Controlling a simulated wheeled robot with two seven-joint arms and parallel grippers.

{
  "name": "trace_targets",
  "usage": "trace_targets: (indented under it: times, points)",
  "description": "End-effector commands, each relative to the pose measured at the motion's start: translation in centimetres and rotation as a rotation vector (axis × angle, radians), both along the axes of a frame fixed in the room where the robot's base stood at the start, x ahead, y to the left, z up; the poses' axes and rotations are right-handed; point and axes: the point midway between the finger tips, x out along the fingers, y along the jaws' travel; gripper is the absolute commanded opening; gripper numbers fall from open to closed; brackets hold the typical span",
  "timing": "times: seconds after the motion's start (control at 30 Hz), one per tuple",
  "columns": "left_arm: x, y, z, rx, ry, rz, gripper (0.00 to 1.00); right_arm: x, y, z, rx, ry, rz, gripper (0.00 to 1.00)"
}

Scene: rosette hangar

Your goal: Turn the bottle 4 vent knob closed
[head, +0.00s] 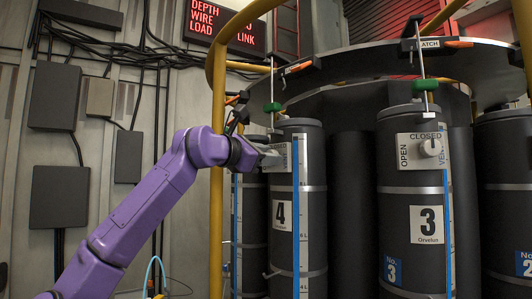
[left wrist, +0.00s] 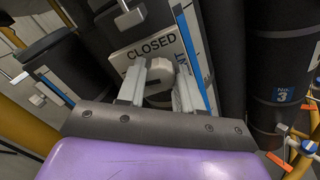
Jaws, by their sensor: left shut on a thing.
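Bottle 4 (head: 312,240) is a dark cylinder with a white "4" label (head: 282,219). Its vent knob (left wrist: 158,72) is a pale grey knob on a white plate marked CLOSED (left wrist: 150,48), seen in the left wrist view. Part of the word VENT shows at the plate's right side. My left gripper (left wrist: 159,92) is shut on the knob, one finger on each side. In the head view my left gripper (head: 270,157) reaches the plate from the left and hides the knob. The knob's exact turn is hard to tell. My right gripper is not in view.
Bottle 3 (head: 412,270) stands to the right with its own vent knob (head: 431,147) on a plate marked OPEN and CLOSED. A yellow post (head: 217,120) rises left of bottle 4, behind my arm. A dark curved rack (head: 350,62) runs above the bottles.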

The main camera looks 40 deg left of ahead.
Motion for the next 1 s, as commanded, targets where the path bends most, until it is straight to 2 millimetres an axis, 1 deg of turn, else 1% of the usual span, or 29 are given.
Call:
trace_targets:
  times: [0.03, 1.0]
  points:
    - [0.0, 0.1, 0.3, 0.033, -0.001, 0.000, 0.05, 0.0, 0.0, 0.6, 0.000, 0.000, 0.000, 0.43]
    - [0.0, -0.1, 0.2, 0.948, -0.019, 0.001, 0.05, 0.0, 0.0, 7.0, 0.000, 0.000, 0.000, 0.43]
